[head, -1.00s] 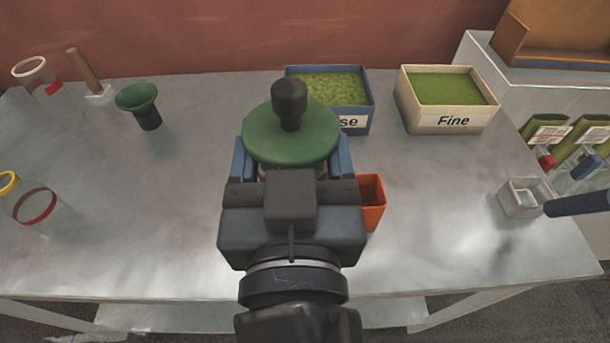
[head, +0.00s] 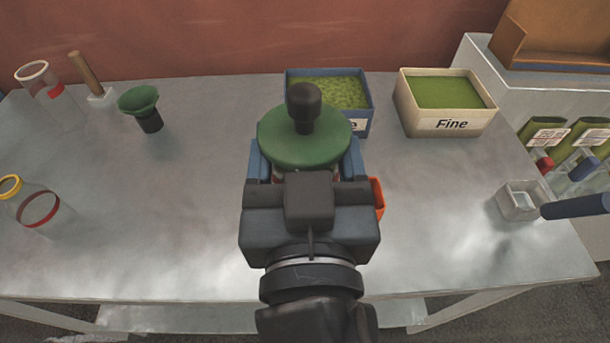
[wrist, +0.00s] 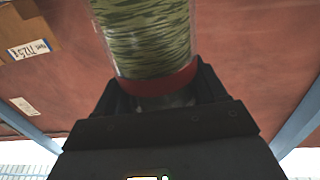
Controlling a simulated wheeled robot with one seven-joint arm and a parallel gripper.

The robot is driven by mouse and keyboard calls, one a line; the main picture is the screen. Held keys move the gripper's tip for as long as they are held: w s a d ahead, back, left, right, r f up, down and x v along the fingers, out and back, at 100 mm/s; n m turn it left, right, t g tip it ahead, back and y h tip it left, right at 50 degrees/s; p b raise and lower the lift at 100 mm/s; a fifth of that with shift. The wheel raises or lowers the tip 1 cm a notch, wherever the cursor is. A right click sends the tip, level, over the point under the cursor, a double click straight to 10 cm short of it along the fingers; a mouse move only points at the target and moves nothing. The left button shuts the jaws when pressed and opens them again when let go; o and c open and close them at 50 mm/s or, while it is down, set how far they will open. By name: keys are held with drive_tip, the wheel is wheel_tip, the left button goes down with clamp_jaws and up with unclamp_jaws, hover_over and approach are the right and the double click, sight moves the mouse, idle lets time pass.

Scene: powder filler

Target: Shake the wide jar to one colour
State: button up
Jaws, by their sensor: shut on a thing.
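The wide jar wears a green lid with a dark knob (head: 306,140) in the head view, where most of its body is hidden under the lid and gripper. In the wrist view the clear jar (wrist: 150,40) shows a red band near my fingers. Its contents are streaked in light and dark green, not one even colour. My gripper (head: 306,168) is shut on the jar, with a blue finger on either side, and holds it over the table.
A coarse-powder bin (head: 326,90) and a Fine bin (head: 448,92) stand at the back. An orange container (head: 378,197) is partly hidden beside my gripper. The table's left middle is clear.

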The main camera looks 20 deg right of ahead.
sight(348, 134)
drive_tip(key=a, duration=0.4)
drive_tip(key=d, duration=0.7)
drive_tip(key=shift+d+r, duration=0.25)
drive_tip(key=shift+d, duration=0.05)
drive_tip(key=shift+d+f, duration=0.15)
drive_tip(key=shift+d, duration=0.3)
drive_tip(key=a, duration=0.9)
drive_tip(key=d, duration=0.8)
drive_tip(key=shift+d, duration=0.5)
drive_tip(key=shift+a, duration=2.25)
